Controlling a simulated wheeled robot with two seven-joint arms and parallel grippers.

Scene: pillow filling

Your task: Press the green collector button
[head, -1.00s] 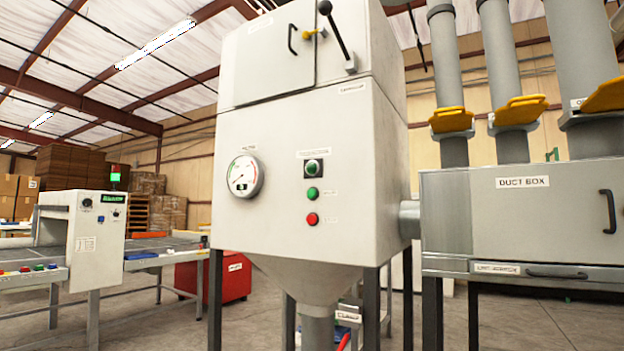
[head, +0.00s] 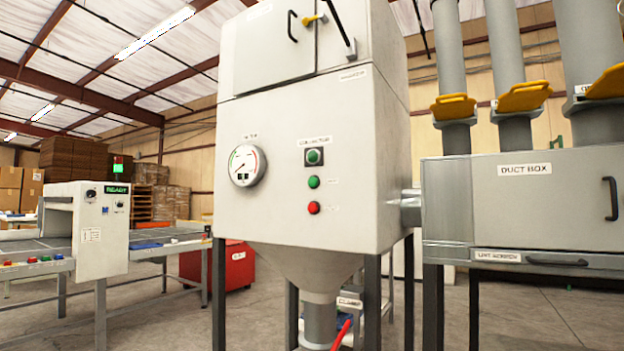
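The collector (head: 285,115) is a tall pale grey cabinet in the middle of the head view. On its front is a green button (head: 314,182), above a red button (head: 314,207). Above both sits a square dark plate with a green round control (head: 314,157), under a label that appears to read "COLLECTOR". A round gauge (head: 247,165) is to their left. Neither of my grippers shows, and nothing touches the buttons.
A grey duct box (head: 545,205) with pipes and yellow handles stands at the right. A machine with a "READY" display (head: 100,230) and a conveyor stands at the left. A red bin (head: 240,265) is behind. Floor (head: 560,320) shows clear at the lower right.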

